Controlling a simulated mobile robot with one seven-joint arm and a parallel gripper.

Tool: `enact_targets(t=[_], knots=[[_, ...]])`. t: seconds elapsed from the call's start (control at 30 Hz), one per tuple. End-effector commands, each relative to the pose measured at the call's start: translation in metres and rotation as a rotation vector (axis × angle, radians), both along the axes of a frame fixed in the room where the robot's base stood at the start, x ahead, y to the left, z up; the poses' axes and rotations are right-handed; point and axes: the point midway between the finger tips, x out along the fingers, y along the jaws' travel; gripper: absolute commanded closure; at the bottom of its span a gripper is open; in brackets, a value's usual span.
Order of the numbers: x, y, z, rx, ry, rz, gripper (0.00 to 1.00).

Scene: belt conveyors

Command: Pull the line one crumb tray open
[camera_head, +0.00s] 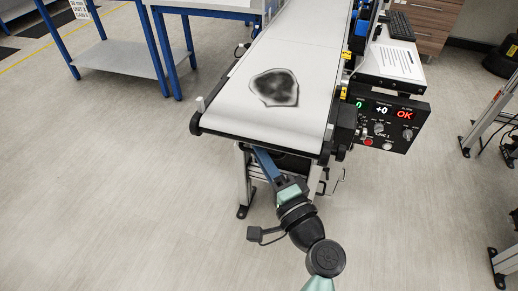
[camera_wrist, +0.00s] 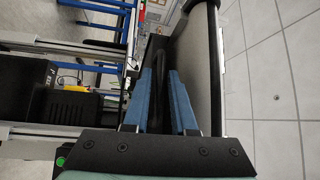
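The line one conveyor (camera_head: 300,50) has a pale belt, and its near end is at mid-picture in the head view. My gripper (camera_head: 262,156) reaches in low under that end, its tips partly hidden by the belt's edge. In the wrist view my gripper (camera_wrist: 160,75) has its two blue fingers apart. A dark bar-like handle (camera_wrist: 156,82) shows in the gap between them; I cannot tell whether either finger touches it. The crumb tray itself cannot be clearly made out in the head view.
A blue-framed table (camera_head: 115,55) stands at the left. The floor in front and to the left is clear.

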Motion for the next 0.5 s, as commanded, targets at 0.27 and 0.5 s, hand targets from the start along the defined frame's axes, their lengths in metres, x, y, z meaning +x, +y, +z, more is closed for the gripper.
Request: enact_targets(t=[0.27,0.5], knots=[[0.0048,0.0029,0.0004,-0.001,0.000,0.001,0.75],[0.0045,0.0027,0.0005,-0.001,0.000,0.000,1.00]])
